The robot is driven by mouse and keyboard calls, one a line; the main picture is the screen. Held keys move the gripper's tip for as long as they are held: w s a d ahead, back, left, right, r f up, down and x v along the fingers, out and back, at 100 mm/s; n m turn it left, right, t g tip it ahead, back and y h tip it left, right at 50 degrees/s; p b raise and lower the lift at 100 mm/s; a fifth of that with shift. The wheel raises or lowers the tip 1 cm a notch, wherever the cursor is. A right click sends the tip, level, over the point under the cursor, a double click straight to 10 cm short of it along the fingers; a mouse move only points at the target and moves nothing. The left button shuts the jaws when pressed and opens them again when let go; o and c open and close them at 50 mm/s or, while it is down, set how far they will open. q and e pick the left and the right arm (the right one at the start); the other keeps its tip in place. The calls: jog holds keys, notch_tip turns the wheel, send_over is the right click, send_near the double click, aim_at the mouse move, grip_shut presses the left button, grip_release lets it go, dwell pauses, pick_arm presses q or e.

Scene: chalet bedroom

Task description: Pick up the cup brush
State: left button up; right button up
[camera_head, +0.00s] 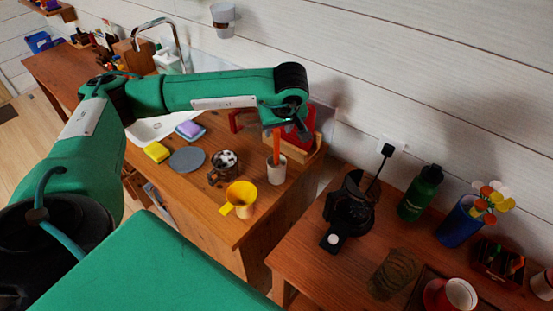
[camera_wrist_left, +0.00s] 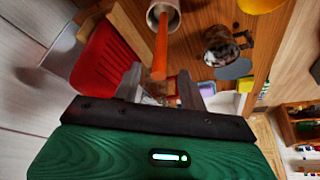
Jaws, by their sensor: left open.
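An orange handle (camera_head: 277,146), which looks like the cup brush, stands upright in a pale cup (camera_head: 276,171) on the wooden counter. In the left wrist view the orange handle (camera_wrist_left: 161,45) rises from the cup (camera_wrist_left: 163,12) towards my left gripper (camera_wrist_left: 160,80). My left gripper is open, with the handle's end appearing between its two fingertips. I cannot tell whether they touch it. The brush head is hidden in the cup. In the head view the wrist covers most of the gripper.
A yellow cup (camera_head: 240,198) and a dark mug (camera_head: 223,167) stand close to the pale cup. A red object (camera_wrist_left: 104,65) is beside the gripper, near the wall. A black coffee maker (camera_head: 352,208) and a green bottle (camera_head: 420,192) stand on the right-hand table.

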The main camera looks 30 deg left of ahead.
aim_at(278, 135)
pick_arm(q)
jog(key=shift+f, duration=0.25)
jog(key=p+x, duration=0.2)
jog(key=x, duration=0.2)
jog(key=shift+f+p, duration=0.35)
jog(key=shift+p, duration=0.05)
jog(key=shift+w+a+f, duration=0.1)
jog(key=shift+f, duration=0.25)
jog(key=shift+c, duration=0.4)
jog(key=c, duration=0.7)
grip_shut()
